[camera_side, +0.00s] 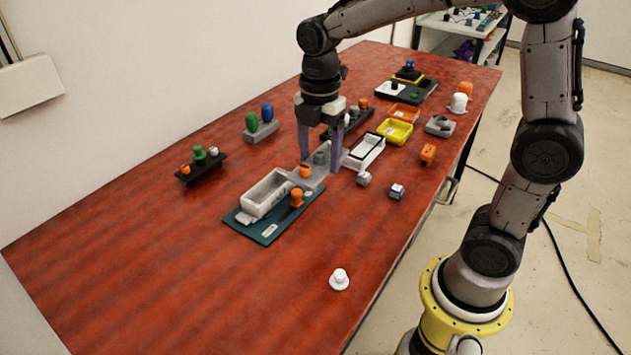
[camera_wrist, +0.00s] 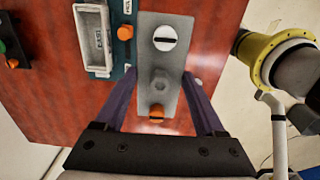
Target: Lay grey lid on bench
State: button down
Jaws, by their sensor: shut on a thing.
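The grey lid (camera_wrist: 146,62) is a long plate with a grey knob in its middle, a white slotted disc at one end and an orange slotted piece at the other. My gripper (camera_wrist: 160,76) is shut on it, one finger along each long side. In the side view my gripper (camera_side: 320,165) points down and the lid (camera_side: 316,178) sits low between the fingers, just behind a teal board. I cannot tell whether it touches the red-brown bench (camera_side: 170,255).
The teal board (camera_side: 262,237) carries a white open box (camera_side: 262,188) and an orange knob. An open white tray (camera_side: 364,150), yellow tray (camera_side: 395,131) and small blocks stand to the right. A white knob (camera_side: 339,279) stands nearer. The bench's left front is clear.

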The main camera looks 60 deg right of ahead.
jog(key=s+f, duration=0.2)
jog(key=s, duration=1.6)
jog(key=w+f, duration=0.3)
jog(key=w, duration=0.1)
jog(key=w+f, duration=0.3)
jog(key=w, duration=0.2)
jog(key=w+f, duration=0.3)
jog(key=w, duration=0.1)
jog(key=shift+w+f, duration=0.15)
jog(key=shift+w, duration=0.05)
jog(key=shift+f, duration=1.55)
jog(key=shift+f, duration=0.15)
grip_release()
